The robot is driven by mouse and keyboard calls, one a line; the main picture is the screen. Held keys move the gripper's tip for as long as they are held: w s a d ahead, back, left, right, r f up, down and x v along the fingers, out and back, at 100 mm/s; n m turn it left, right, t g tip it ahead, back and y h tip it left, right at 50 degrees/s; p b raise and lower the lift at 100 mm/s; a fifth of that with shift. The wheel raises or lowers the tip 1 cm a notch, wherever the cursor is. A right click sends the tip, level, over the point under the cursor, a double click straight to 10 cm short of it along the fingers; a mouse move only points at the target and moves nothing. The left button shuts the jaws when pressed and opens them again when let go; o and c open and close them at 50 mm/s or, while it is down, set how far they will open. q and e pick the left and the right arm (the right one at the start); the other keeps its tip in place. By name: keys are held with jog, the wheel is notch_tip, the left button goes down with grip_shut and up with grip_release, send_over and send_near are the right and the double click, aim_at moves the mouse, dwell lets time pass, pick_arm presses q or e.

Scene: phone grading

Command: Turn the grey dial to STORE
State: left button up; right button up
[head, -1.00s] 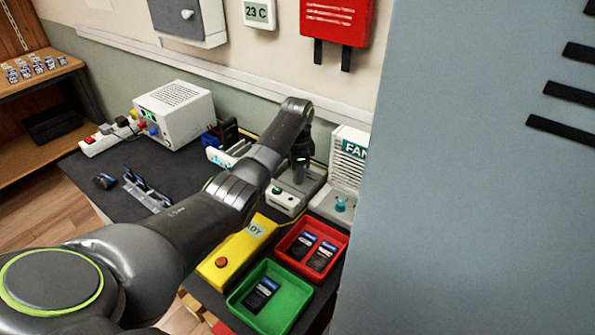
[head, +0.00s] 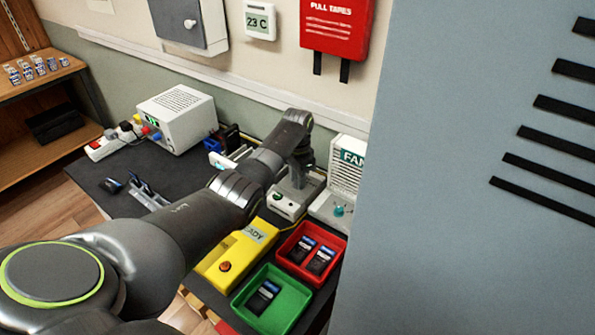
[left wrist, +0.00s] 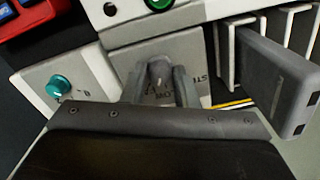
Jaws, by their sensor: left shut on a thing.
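The grey dial (left wrist: 160,76) shows between the two fingers of my left gripper (left wrist: 160,88) in the left wrist view. The fingers are shut on it from both sides. Lettering starting "ST" stands on the plate (left wrist: 202,45) to the right of the dial, partly cut off by a finger. More lettering below the dial is mostly hidden, so the dial's exact setting is hard to read. In the head view, my left gripper (head: 298,182) is down at the grey-white unit with a green button (head: 283,206), and my wrist hides the dial. My right gripper is not in view.
A teal knob (left wrist: 59,86) sits on the fan unit beside the dial. A grey block (left wrist: 278,80) stands in a rack at the right. The red tray (head: 288,262), the green tray (head: 245,312) and the yellow box (head: 212,262) lie in front.

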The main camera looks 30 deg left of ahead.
pick_arm(q)
jog(key=n+p, duration=0.1)
jog(key=n, duration=0.1)
jog(key=shift+r+n+p, duration=0.2)
jog(key=shift+n+p, duration=0.1)
jog(key=shift+n, duration=0.1)
jog(key=n+p, duration=0.1)
jog(key=n, duration=0.2)
jog(key=shift+n, duration=0.3)
jog(key=n+p, duration=0.1)
jog(key=n, duration=0.2)
jog(key=shift+f+n, duration=0.1)
jog(key=shift+n, duration=0.2)
jog(key=shift+n+p, duration=0.45)
jog(key=shift+n, duration=1.05)
jog(key=o, duration=1)
